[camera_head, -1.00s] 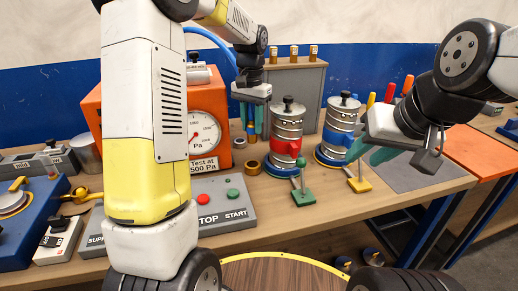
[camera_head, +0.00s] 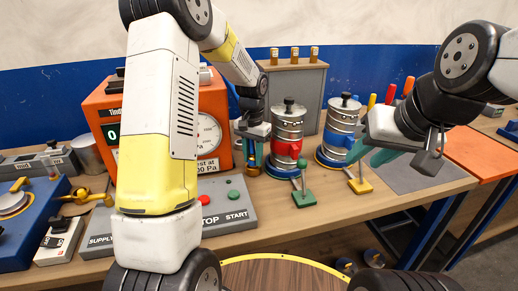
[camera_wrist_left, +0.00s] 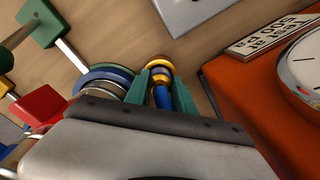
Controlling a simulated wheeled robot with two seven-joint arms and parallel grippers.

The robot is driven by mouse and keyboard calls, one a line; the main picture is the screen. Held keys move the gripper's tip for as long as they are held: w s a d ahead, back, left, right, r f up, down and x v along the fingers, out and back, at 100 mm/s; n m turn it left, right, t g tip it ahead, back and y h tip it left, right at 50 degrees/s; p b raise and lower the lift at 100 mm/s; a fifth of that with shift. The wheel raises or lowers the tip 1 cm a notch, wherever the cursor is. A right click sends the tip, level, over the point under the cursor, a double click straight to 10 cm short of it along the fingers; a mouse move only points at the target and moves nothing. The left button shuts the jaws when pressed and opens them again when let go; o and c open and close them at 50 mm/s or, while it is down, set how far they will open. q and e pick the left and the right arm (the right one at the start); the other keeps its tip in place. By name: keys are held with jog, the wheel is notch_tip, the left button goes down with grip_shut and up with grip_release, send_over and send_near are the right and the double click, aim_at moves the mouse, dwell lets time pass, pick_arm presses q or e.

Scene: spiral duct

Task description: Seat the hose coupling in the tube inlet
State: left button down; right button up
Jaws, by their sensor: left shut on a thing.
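My left gripper (camera_head: 253,165) points down at the bench, left of the silver canister with a red band (camera_head: 288,132). Its green fingers are shut on the hose coupling (camera_wrist_left: 158,72), which shows brass rings and blue hose (camera_wrist_left: 162,98) between the fingertips in the left wrist view. In the head view the coupling is mostly hidden by the fingers. A brass ring (camera_head: 252,171) shows at the bench just below the fingertips; I cannot tell whether the coupling touches it. I cannot clearly make out the tube inlet. My right gripper (camera_head: 373,155) is open and empty by the blue-banded canister (camera_head: 338,130).
An orange gauge box (camera_head: 101,106) stands left of my left gripper, close to it in the wrist view. A grey STOP/START panel (camera_head: 236,208) lies in front. Green (camera_head: 304,198) and yellow (camera_head: 360,186) stands sit before the canisters.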

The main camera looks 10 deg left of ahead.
aim_at(253, 154)
pick_arm(q)
jog(key=shift+f, duration=0.2)
jog(key=c, duration=1)
grip_release()
jog(key=shift+c, duration=0.2)
jog(key=s+a+r+t, duration=0.1)
jog(key=s+r, duration=0.1)
jog(key=r, duration=0.7)
jog(key=s+r, duration=0.3)
jog(key=r, duration=0.5)
jog(key=s+r+n+t+h, duration=0.1)
jog(key=s+r+n+t, duration=0.1)
jog(key=s, duration=0.8)
jog(key=s+a+r+n+t+h, duration=0.1)
jog(key=s+t, duration=0.2)
jog(key=s, duration=0.8)
jog(key=shift+a+r+n, duration=0.15)
jog(key=shift+r+n, duration=0.2)
jog(key=shift+n, duration=0.05)
